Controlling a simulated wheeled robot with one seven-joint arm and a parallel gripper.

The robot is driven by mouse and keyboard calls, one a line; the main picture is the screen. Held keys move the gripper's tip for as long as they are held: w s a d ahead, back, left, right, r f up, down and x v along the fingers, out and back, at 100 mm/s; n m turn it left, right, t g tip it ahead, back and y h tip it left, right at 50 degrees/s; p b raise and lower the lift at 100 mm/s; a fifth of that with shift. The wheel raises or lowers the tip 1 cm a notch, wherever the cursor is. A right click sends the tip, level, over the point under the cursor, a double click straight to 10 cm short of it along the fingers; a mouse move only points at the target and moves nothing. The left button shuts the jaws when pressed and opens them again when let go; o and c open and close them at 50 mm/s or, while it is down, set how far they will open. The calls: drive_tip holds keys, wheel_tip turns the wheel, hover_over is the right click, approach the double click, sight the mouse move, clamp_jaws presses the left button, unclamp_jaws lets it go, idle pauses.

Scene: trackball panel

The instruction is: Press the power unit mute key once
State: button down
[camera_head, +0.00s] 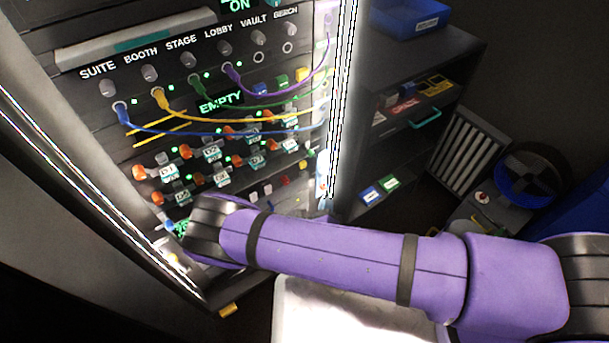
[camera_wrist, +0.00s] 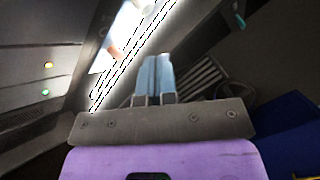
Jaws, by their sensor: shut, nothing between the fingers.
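The rack panel (camera_head: 150,105) stands at the left in the head view, with labelled sockets, coloured cables and rows of orange knobs. I cannot pick out the power unit mute key in either view; my purple arm hides part of the lower rack. In the wrist view my gripper (camera_wrist: 154,75) is shut and empty, its two blue-grey fingers side by side. A bright rack edge strip (camera_wrist: 130,45) lies just left of the fingers.
A dark shelf unit (camera_head: 455,60) with a blue bin (camera_head: 410,18) stands right of the rack. A slatted grey panel (camera_head: 468,150) and a round dark-blue fan-like thing (camera_head: 530,175) are beyond. A white surface (camera_head: 350,310) lies below my arm.

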drive_tip(key=shift+w, duration=0.1)
drive_tip(key=w+a, duration=0.5)
drive_tip(key=w, duration=0.2)
idle(0.4)
drive_tip(key=shift+w+a, duration=0.1)
drive_tip(key=shift+w, duration=0.1)
idle(1.8)
drive_tip(key=shift+w+a, duration=0.1)
drive_tip(key=shift+w, duration=0.05)
drive_tip(key=shift+w+a, duration=0.25)
drive_tip(key=shift+w, duration=0.1)
idle(0.9)
drive_tip(key=shift+s, duration=0.1)
drive_tip(key=shift+s+d, duration=0.5)
drive_tip(key=shift+s, duration=0.1)
drive_tip(key=shift+s+d, duration=0.7)
drive_tip(key=shift+s, duration=0.35)
drive_tip(key=shift+s+d, duration=0.7)
drive_tip(key=shift+s, duration=0.3)
